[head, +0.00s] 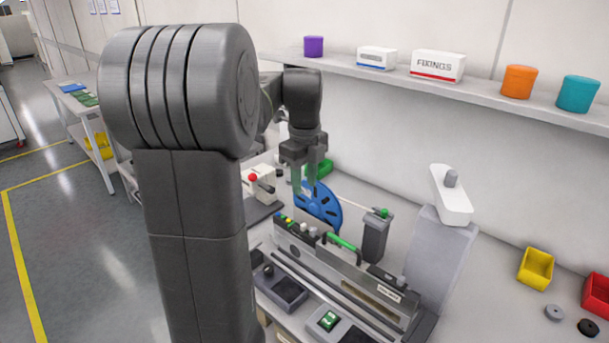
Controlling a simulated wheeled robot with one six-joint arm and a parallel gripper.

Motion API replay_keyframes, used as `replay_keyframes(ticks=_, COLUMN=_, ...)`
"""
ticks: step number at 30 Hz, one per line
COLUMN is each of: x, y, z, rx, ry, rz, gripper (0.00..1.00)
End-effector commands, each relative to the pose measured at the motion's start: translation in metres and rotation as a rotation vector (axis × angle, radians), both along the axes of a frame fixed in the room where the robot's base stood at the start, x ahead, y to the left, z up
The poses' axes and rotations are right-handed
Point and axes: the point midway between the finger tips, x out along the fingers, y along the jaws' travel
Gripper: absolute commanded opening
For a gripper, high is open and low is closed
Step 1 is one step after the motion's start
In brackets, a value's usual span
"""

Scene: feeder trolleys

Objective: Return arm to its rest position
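My arm rises large in the left half of the head view and reaches back over the workbench. My gripper (304,182) points down above the bench, with two greenish fingers that show a gap between them. I see nothing held in the gap. A blue slotted reel (322,208) stands upright just below and behind the fingertips. The fingers overlap it in the picture; whether they touch it I cannot tell. A grey feeder unit (345,283) with a green handle (341,241) lies on the bench to the front right of the gripper.
A wall shelf (480,97) carries a purple pot (313,46), a FIXINGS box (437,65), an orange pot (519,81) and a teal pot (578,93). A grey post with a white head (451,196) stands right. Yellow (536,268) and red (600,296) bins sit far right. Open floor lies left.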

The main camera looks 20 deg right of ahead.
Motion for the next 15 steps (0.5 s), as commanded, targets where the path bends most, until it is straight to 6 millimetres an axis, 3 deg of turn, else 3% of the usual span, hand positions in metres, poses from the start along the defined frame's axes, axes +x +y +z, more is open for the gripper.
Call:
replay_keyframes(ticks=6, x=-0.0001, y=0.0001, z=0.0143, rx=0.0, ry=0.0, rz=0.0, gripper=0.35)
replay_keyframes(ticks=15, x=-0.0003, y=0.0001, z=0.0145, rx=0.0, ry=0.0, rz=0.0, gripper=0.35)
